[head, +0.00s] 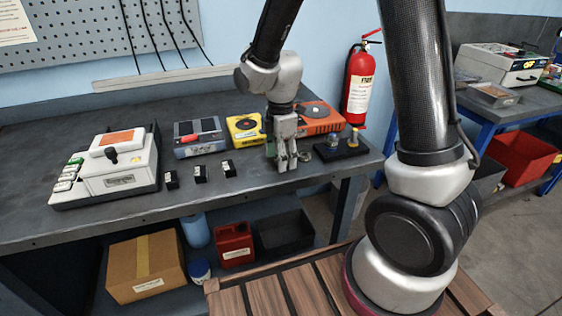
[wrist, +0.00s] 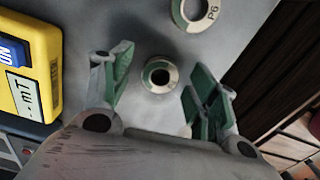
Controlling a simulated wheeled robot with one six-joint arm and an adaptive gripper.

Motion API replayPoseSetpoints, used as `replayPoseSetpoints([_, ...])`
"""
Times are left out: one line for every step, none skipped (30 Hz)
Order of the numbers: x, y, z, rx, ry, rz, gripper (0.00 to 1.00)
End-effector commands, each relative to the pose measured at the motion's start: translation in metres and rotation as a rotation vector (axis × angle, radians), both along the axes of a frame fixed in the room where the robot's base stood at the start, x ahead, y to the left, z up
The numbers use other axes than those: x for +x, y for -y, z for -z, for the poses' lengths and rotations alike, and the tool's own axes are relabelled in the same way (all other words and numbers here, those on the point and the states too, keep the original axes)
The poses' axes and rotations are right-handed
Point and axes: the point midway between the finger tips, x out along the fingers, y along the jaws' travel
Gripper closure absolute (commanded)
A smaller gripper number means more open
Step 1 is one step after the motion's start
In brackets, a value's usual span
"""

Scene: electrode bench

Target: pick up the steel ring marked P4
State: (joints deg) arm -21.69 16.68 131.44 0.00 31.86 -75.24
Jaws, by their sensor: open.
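A small steel ring (wrist: 159,77) with a pale labelled face and dark centre lies flat on the grey bench top in the wrist view. Its mark is too small to read surely, so I cannot tell whether it is P4. A second ring marked P6 (wrist: 196,12) lies beyond it at the top, partly cut off by the frame. My gripper (wrist: 158,68) is open and empty, its green-padded fingers on either side of the nearer ring and apart from it. In the head view my gripper (head: 286,162) points down, low over the bench's right part.
A yellow meter (wrist: 32,65) is close to the left finger; it also shows in the head view (head: 243,130). An orange device (head: 322,118) and a black stand (head: 343,148) are to the right. Several small black blocks (head: 200,174) stand left of my gripper. The bench edge (head: 250,198) is near.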

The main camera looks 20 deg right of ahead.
Motion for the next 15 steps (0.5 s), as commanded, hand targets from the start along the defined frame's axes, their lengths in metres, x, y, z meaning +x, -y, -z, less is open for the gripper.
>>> replayPoseSetpoints([0.0, -0.0001, 0.0, 0.0, 0.0, 0.0, 0.41])
replayPoseSetpoints([0.0, -0.0001, -0.0001, 0.0, 0.0, 0.0, 0.41])
replayPoseSetpoints([0.0, -0.0001, -0.0002, 0.0, 0.0, 0.0, 0.41])
replayPoseSetpoints([0.0, -0.0001, -0.0002, 0.0, 0.0, 0.0, 0.41])
replayPoseSetpoints([-0.0001, -0.0001, -0.0002, 0.0, 0.0, 0.0, 0.42])
replayPoseSetpoints([-0.0001, -0.0001, -0.0003, 0.0, 0.0, 0.0, 0.5])
replayPoseSetpoints([-0.0001, -0.0001, -0.0003, 0.0, 0.0, 0.0, 0.55])
replayPoseSetpoints([-0.0001, -0.0001, -0.0003, 0.0, 0.0, 0.0, 0.61])
replayPoseSetpoints([-0.0001, -0.0001, -0.0003, 0.0, 0.0, 0.0, 0.68])
replayPoseSetpoints([-0.0001, -0.0001, -0.0004, 0.0, 0.0, 0.0, 0.73])
replayPoseSetpoints([-0.0001, -0.0001, -0.0004, 0.0, 0.0, 0.0, 0.79])
replayPoseSetpoints([-0.0001, -0.0001, -0.0004, 0.0, 0.0, 0.0, 0.86])
replayPoseSetpoints([-0.0001, -0.0001, -0.0004, 0.0, 0.0, 0.0, 0.92])
replayPoseSetpoints([-0.0001, -0.0001, -0.0004, 0.0, 0.0, 0.0, 0.92])
replayPoseSetpoints([0.0, -0.0001, -0.0005, 0.0, 0.0, 0.0, 0.93])
